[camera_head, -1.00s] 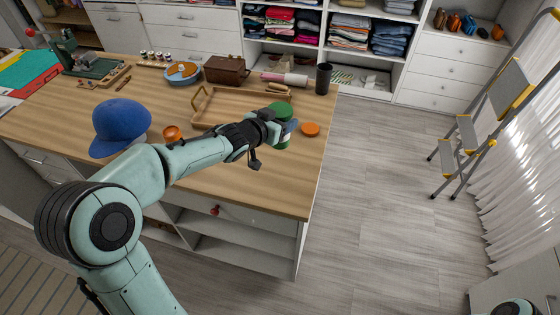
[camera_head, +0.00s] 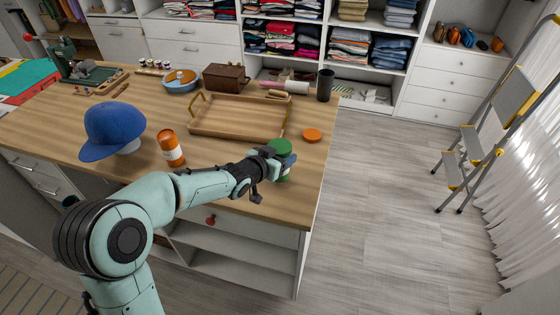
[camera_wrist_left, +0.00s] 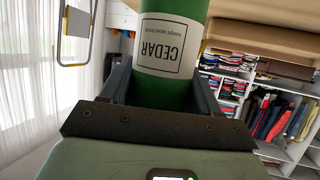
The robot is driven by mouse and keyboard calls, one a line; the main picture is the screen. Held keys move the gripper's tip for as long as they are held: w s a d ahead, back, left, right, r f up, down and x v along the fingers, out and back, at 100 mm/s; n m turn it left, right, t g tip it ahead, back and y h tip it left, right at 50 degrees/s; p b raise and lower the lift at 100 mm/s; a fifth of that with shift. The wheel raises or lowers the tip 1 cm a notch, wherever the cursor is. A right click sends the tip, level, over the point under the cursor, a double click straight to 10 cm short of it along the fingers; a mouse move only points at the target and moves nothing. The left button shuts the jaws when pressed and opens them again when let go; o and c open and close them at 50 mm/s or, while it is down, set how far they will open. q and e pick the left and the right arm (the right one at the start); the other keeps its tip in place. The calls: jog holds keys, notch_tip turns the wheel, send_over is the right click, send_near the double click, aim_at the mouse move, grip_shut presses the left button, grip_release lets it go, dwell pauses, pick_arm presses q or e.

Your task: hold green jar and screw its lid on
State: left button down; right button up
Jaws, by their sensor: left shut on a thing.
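The green jar (camera_head: 280,148) is held by my left gripper (camera_head: 284,165) over the front right part of the wooden table. Its top looks green in the head view; I cannot tell whether it is open. In the left wrist view the jar (camera_wrist_left: 160,92) stands between the two dark fingers of my left gripper (camera_wrist_left: 163,82), its white CEDAR label upside down there. An orange disc that looks like a lid (camera_head: 312,135) lies flat on the table beyond the jar, apart from it. My right gripper is not in view.
On the table are an orange bottle (camera_head: 170,147), a blue cap (camera_head: 112,128), a wooden tray (camera_head: 215,133), a brown box (camera_head: 226,77) and a black cup (camera_head: 325,86). A step ladder (camera_head: 468,150) stands at the right. The floor right of the table is clear.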

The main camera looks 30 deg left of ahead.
pick_arm(q)
jog(key=shift+f, duration=0.75)
jog(key=shift+f, duration=0.15)
jog(key=shift+c, duration=1.2)
grip_release()
jog(key=shift+r, duration=0.2)
jog(key=d+p+v, duration=0.1)
jog(key=v, duration=1.1)
jog(key=shift+a+p, duration=0.35)
jog(key=shift+a, duration=0.1)
jog(key=shift+f, duration=0.1)
